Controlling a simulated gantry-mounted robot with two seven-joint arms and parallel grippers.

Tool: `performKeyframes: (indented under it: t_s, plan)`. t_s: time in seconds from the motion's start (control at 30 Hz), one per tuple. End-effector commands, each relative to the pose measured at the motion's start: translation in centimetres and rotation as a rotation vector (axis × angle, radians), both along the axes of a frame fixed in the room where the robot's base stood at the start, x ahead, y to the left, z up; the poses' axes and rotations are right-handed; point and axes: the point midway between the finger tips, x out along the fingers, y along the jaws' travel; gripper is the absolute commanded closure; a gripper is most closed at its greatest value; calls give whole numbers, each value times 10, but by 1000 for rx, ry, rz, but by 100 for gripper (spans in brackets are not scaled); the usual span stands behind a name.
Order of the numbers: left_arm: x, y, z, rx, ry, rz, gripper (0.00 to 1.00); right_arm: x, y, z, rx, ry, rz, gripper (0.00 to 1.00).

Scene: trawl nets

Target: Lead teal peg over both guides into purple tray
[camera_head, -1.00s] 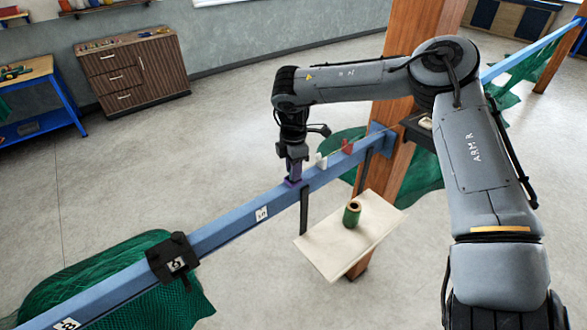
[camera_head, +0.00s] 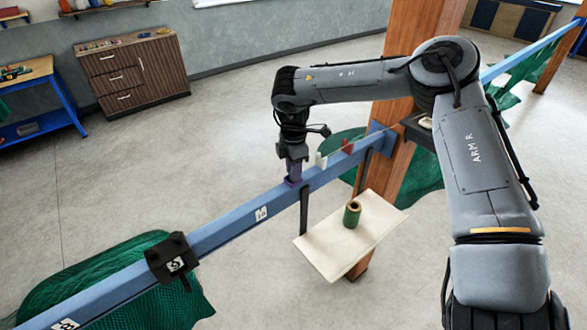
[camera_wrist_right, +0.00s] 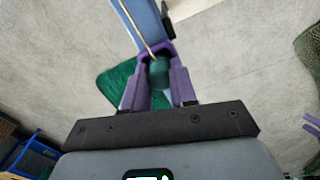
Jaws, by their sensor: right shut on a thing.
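My right gripper (camera_head: 294,172) is low over the blue beam, at a small purple piece (camera_head: 293,183) on the beam's top that looks like the purple tray. In the right wrist view, my right gripper (camera_wrist_right: 160,82) is shut on the dark teal peg (camera_wrist_right: 158,71), between its purple fingers. Purple shows around the peg's far end; whether the peg touches the tray floor is hidden. A tan cord (camera_wrist_right: 138,26) runs from the peg along the beam. A white guide (camera_head: 321,160) and a red guide (camera_head: 347,146) stand on the beam to the right.
The blue beam (camera_head: 230,225) runs diagonally past a wooden post (camera_head: 404,60). A black clamp (camera_head: 172,258) sits on it at left. A pale shelf (camera_head: 320,250) below holds a green spool (camera_head: 352,214). Green netting (camera_head: 110,275) hangs at lower left.

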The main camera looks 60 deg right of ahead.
Motion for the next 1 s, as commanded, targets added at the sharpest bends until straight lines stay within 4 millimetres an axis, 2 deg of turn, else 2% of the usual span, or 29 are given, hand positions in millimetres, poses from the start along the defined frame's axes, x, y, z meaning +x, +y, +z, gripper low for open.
performKeyframes:
  t_s: [0.07,0.1,0.27,0.67,0.77,1.0]
  plan:
    - [0,0,-2,0,0,0,3,0,0,-2,0,0,0,100]
    - [0,0,-1,0,0,0,3,0,0,-1,0,0,0,67]
    - [0,0,-1,1,0,-1,3,0,0,-1,0,0,0,44]
    - [0,3,-2,14,0,-9,3,1,0,5,0,-2,0,44]
    - [0,3,-4,14,0,-9,3,1,0,15,-1,-3,1,44]
    - [0,3,-9,12,0,-8,3,1,0,55,-3,-4,0,44]
